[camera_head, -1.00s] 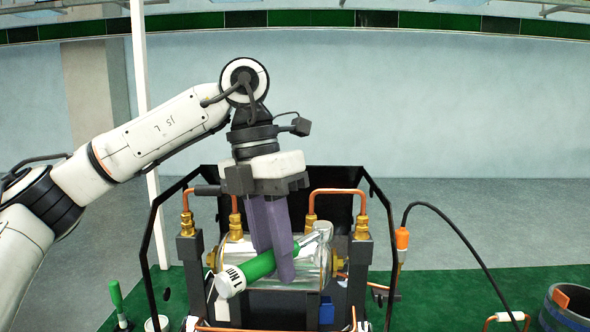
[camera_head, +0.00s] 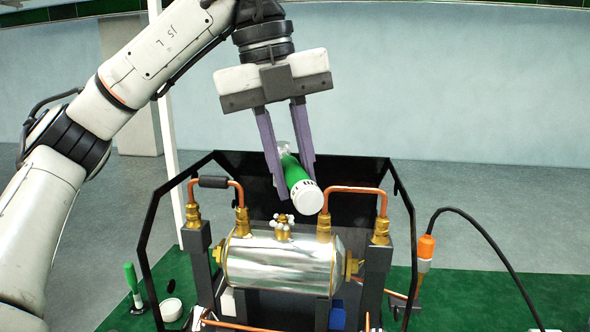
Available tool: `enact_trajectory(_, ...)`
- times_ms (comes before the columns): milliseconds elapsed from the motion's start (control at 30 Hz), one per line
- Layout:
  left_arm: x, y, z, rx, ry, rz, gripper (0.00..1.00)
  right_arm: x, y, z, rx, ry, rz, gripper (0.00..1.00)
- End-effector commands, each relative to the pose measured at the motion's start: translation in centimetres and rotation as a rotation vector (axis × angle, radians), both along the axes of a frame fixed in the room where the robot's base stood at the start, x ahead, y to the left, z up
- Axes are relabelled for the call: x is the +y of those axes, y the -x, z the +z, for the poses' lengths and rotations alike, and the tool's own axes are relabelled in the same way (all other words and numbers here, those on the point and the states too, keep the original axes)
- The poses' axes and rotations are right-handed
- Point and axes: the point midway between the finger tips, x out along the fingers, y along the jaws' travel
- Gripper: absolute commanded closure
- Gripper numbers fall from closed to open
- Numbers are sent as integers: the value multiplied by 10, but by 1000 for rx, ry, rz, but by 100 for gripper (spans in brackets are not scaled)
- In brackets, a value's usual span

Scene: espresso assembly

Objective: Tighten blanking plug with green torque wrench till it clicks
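My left gripper (camera_head: 294,182) points down above the boiler. Its two purple fingers are on either side of the green torque wrench (camera_head: 294,172) and hold it in the air. The wrench's white end (camera_head: 307,197) faces the camera, and its far end is partly hidden behind the fingers. A brass fitting with a knobbed top (camera_head: 284,224) stands upright on the silver boiler (camera_head: 280,264), below the wrench and apart from it. I cannot tell for sure whether this fitting is the blanking plug. My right gripper is not in view.
A black frame (camera_head: 152,245) surrounds the boiler, with copper pipes (camera_head: 345,190) and brass fittings at both sides. A green-handled tool (camera_head: 131,276) and a white round cup (camera_head: 171,309) are at left. An orange connector (camera_head: 426,247) with a black cable is at right.

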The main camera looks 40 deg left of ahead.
Motion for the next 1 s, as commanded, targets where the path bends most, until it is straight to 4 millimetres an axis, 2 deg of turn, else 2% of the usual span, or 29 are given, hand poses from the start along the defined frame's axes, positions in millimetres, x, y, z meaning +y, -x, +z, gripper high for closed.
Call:
enact_trajectory(133, -2, 2, 1, -9, 4, -1, 100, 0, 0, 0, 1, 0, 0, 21)
enact_trajectory(267, -2, 2, -7, -8, 4, 0, 100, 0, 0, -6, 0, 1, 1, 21)
enact_trajectory(1000, -2, 2, -61, -8, 4, 0, 100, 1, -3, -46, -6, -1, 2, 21)
